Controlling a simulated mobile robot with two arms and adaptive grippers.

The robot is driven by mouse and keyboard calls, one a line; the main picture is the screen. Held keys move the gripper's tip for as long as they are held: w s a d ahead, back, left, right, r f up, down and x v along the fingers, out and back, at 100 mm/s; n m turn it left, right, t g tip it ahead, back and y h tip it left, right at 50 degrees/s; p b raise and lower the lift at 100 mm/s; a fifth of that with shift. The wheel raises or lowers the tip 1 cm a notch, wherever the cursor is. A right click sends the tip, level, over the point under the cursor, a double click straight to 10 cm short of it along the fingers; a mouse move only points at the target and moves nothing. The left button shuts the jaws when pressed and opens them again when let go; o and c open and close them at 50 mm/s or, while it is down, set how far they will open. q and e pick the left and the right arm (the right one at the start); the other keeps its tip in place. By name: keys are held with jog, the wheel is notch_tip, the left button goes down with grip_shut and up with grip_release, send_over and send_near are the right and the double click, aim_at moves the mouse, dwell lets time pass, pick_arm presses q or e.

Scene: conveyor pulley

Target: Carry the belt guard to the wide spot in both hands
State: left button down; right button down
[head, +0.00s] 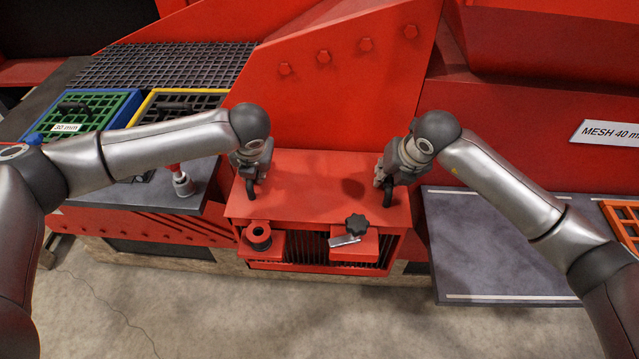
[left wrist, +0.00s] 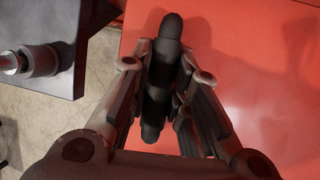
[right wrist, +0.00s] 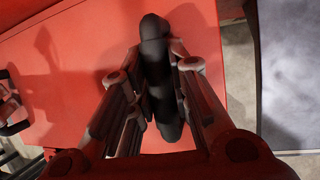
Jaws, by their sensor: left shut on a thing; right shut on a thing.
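The belt guard (head: 300,185) is a red box-shaped cover in the middle of the head view, in front of the large red machine. It has a dark handle at each side of its top. My left gripper (head: 251,185) is shut on the left handle, which shows between the fingers in the left wrist view (left wrist: 165,75). My right gripper (head: 387,187) is shut on the right handle, which shows in the right wrist view (right wrist: 158,70). I cannot tell whether the guard is resting or lifted.
A grey shelf (head: 480,240) with pale edge strips lies bare at the right, beside an orange grid (head: 625,220). A dark bench at the left holds a green mesh panel (head: 85,112), a yellow-framed one (head: 185,100) and a metal-and-red tool (head: 182,182). A black knob (head: 356,224) sits at the guard's front.

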pick_arm(q)
jog(key=shift+w+r, duration=0.2)
jog(key=shift+w, duration=0.05)
pick_arm(e)
jog(key=shift+w+r, duration=0.2)
jog(key=shift+r, duration=0.1)
